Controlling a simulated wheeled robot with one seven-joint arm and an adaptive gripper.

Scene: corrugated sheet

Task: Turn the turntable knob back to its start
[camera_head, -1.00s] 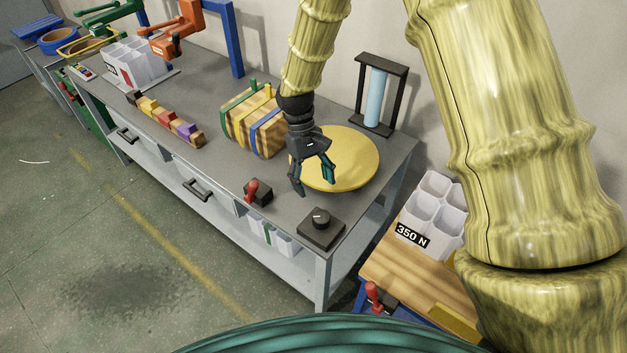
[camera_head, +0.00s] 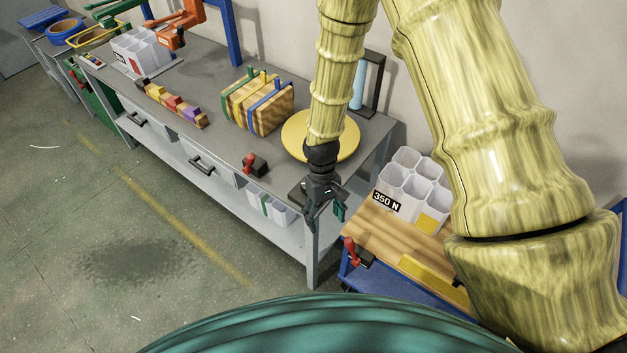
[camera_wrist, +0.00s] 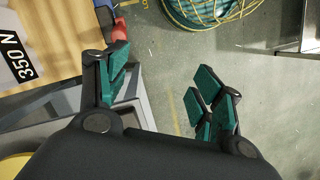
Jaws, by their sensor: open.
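The yellow round turntable (camera_head: 294,134) lies on the grey bench near its right end, partly hidden by my arm. The turntable knob's dark square base (camera_head: 297,191) shows only in part at the front right corner of the bench. The knob itself is hidden behind my gripper. My gripper (camera_head: 325,214) is open and points down in front of the knob's place; I cannot tell if it touches it. In the wrist view my gripper (camera_wrist: 160,85) has its green-padded fingers apart with nothing between them. The turntable's yellow edge (camera_wrist: 14,167) shows at lower left there.
A red-handled lever switch (camera_head: 255,163) sits left of the knob's base. A strapped wooden block (camera_head: 258,104) stands behind it. A wooden-topped cart (camera_head: 400,245) with a white bin marked 350 N (camera_head: 396,192) stands close to the right. Open floor lies in front.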

